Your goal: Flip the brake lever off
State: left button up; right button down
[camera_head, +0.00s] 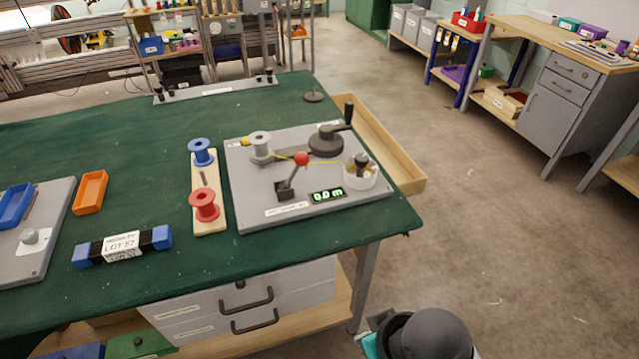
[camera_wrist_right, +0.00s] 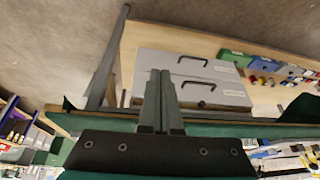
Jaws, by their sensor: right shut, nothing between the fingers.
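The brake lever (camera_head: 292,180) stands on the grey winding board (camera_head: 245,207), with a red ball knob (camera_head: 302,158) on a short stem that leans up and to the right from a dark base. A green display (camera_head: 328,195) beside it reads 0.0 m. In the right wrist view my right gripper (camera_wrist_right: 160,75) is shut and empty, its two fingers side by side. It is apart from the lever, with the drawer fronts of the bench behind it. Neither gripper shows in the head view; only a dark rounded part of my arm is at the bottom.
The board also carries a grey spool (camera_head: 260,147), a dark crank (camera_head: 327,140) and a white round cup (camera_head: 360,175). A wooden rack (camera_head: 209,223) with blue and red spools stands to its left. An orange tray (camera_head: 90,192) and a labelled bundle (camera_head: 122,247) lie farther left.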

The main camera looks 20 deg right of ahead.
jog(key=w+a+r+m+t+y, duration=0.1)
jog(key=w+a+m+t+y, duration=0.25)
jog(key=w, duration=0.35)
jog(key=w+a+r+m+t+y, duration=0.2)
jog(key=w+a+m+t, duration=0.1)
jog(key=w+m, duration=0.3)
jog(key=w+d+r+m+t+h, duration=0.1)
jog(key=w+d+m+t, duration=0.1)
jog(key=w+d+m, duration=0.1)
jog(key=w+d+r+m+t+h, duration=0.1)
jog(key=w+d+m+t+h, duration=0.1)
jog(key=d+m, duration=0.3)
jog(key=w+d+r+m+t+h, duration=0.2)
jog(key=w+d+m+t, duration=0.1)
jog(key=w+d+m, duration=0.1)
jog(key=shift+w+d, duration=0.1)
jog(key=shift+w, duration=0.05)
jog(key=shift+w+d+m, duration=0.1)
jog(key=shift+d+m, duration=0.35)
